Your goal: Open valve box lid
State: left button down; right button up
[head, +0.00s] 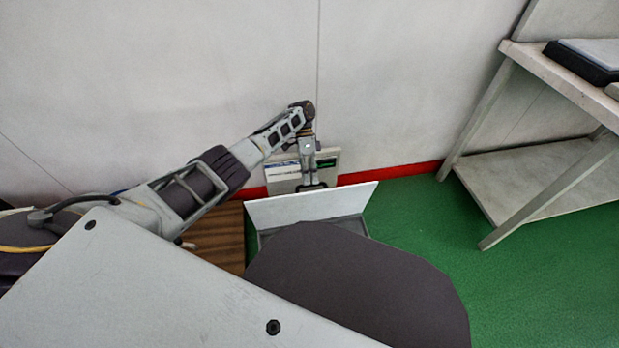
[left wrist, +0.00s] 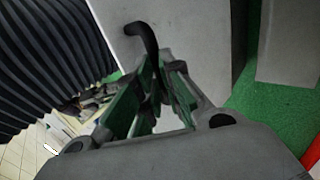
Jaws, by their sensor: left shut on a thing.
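The valve box (head: 353,224) sits low on the floor by the wall, partly hidden behind my own body. Its white lid (head: 312,205) is raised and tilted up, and a strip of the grey box shows below it. My left gripper (head: 312,184) reaches down just behind the lid's upper edge. In the left wrist view, my left gripper (left wrist: 160,78) is shut on a black curved handle (left wrist: 140,36) that stands against a light grey panel (left wrist: 190,45). My right gripper is out of view.
A grey panel with a small green display (head: 327,163) is behind my left gripper at the wall. A metal table (head: 545,62) with a lower shelf stands at the right. A wooden board (head: 215,238) lies left of the box. Green floor (head: 430,220) is clear between box and table.

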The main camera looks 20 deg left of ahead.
pick_arm(q)
jog(key=shift+s+d+f, duration=0.1)
jog(key=shift+s+f, duration=0.1)
jog(key=shift+f, duration=0.45)
jog(key=shift+s+d+f, duration=0.1)
jog(key=shift+s+f, duration=0.1)
jog(key=shift+f, duration=0.4)
jog(key=c, duration=1.3)
grip_release()
jog(key=shift+w+f, duration=0.2)
jog(key=shift+c, duration=0.2)
jog(key=shift+r, duration=0.1)
jog(key=shift+c, duration=0.2)
jog(key=shift+a, duration=0.15)
jog(key=shift+c, duration=0.4)
jog(key=shift+v, duration=4.05)
jog(key=shift+r, duration=0.15)
